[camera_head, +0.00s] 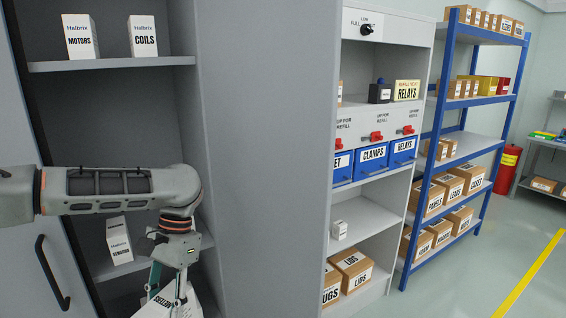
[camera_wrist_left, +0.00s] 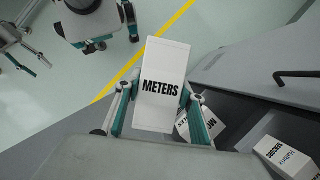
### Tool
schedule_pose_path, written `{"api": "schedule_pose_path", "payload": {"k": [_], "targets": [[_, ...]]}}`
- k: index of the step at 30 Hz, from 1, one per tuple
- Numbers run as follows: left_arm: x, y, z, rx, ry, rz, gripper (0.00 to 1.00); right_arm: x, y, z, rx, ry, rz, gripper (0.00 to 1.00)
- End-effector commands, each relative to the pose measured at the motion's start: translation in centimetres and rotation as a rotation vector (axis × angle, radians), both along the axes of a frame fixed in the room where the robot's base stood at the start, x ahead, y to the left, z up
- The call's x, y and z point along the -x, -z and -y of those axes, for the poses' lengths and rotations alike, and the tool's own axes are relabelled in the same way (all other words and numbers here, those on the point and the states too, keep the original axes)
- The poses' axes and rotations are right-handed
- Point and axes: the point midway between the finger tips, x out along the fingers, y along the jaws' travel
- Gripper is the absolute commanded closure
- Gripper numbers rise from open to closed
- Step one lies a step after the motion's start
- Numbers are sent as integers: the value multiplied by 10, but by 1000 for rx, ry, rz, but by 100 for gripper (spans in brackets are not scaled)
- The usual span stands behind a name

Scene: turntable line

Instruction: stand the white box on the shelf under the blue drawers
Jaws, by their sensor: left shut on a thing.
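My left gripper (camera_head: 170,286) is shut on a white box (camera_wrist_left: 162,85) marked METERS in the left wrist view. In the head view the gripper hangs at the lower left, in front of the grey cabinet, and the white box below it is partly cut off by the frame edge. The blue drawers (camera_head: 372,160) stand in the white rack to the right, closed, with red levers above. Grey parts with teal tips at the wrist view's top left may include my right gripper.
The cabinet's upper shelf (camera_head: 115,64) holds two white boxes. A SENSORS box (camera_head: 119,240) leans lower down. A tall grey panel (camera_head: 262,150) stands between the cabinet and the rack. Cartons (camera_head: 350,268) lie below the shelf; a blue rack (camera_head: 470,140) stands at right.

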Motion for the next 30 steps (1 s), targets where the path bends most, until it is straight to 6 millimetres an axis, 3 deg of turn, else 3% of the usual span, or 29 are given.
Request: {"api": "schedule_pose_path", "payload": {"k": [3, 7, 17, 20, 30], "targets": [[21, 10, -2, 1, -213, 1, 94, 0, 0, -1, -3, 2, 0, 53], [35, 16, -2, 1, -366, 2, 94, 0, 0, -3, -7, 4, -1, 53], [43, 26, 0, 0, -438, 0, 94, 0, -1, -3, -8, 6, 0, 53], [48, 41, 1, 0, -424, -8, 94, -1, -1, -3, -8, 6, 0, 53], [69, 121, 5, 8, -410, -14, 94, 0, -1, 0, -1, 0, 1, 53]]}}
